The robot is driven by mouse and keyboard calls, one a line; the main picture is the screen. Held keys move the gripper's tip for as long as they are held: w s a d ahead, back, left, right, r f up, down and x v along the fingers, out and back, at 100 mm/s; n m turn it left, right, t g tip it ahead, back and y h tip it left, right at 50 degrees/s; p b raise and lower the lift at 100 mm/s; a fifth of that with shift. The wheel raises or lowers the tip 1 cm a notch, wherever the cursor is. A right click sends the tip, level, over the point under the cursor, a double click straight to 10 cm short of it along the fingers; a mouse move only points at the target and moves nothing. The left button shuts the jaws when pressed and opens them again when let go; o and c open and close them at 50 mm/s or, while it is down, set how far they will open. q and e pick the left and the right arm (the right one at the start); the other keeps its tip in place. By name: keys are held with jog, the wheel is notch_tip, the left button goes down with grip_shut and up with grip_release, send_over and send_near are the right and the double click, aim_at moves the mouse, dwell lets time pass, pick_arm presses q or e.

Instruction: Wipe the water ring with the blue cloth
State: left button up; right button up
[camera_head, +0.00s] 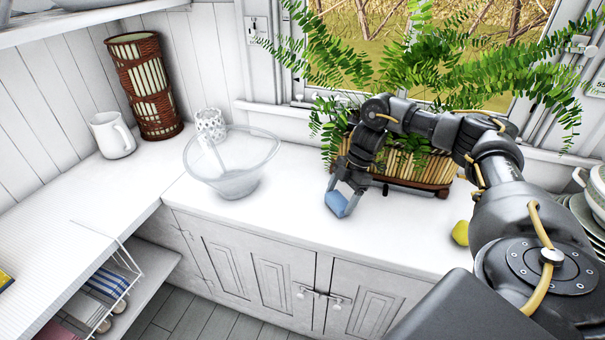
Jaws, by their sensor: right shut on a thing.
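The blue cloth (337,203) is a small folded piece held between the fingers of my right gripper (344,193), at the middle of the white counter near the plant. The cloth is at or just above the counter surface; I cannot tell whether it touches. I cannot make out a water ring on the counter. My left gripper is not in view.
A glass bowl (229,172) stands left of the gripper, with a patterned cup (210,124) behind it. A planter with a fern (424,168) is close behind my right gripper. A lemon (461,232) lies to the right. A white pitcher (112,136) stands far left.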

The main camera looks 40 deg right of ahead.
notch_tip(320, 180, up, 2)
jog(key=shift+r, duration=0.1)
jog(key=r+p, duration=0.3)
jog(key=p, duration=0.1)
jog(key=shift+d+r, duration=0.15)
jog(key=shift+d, duration=0.05)
pick_arm(q)
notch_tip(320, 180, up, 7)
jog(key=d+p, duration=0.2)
jog(key=shift+p, duration=0.3)
pick_arm(e)
jog(key=shift+r, duration=1.15)
jog(key=shift+a, duration=0.1)
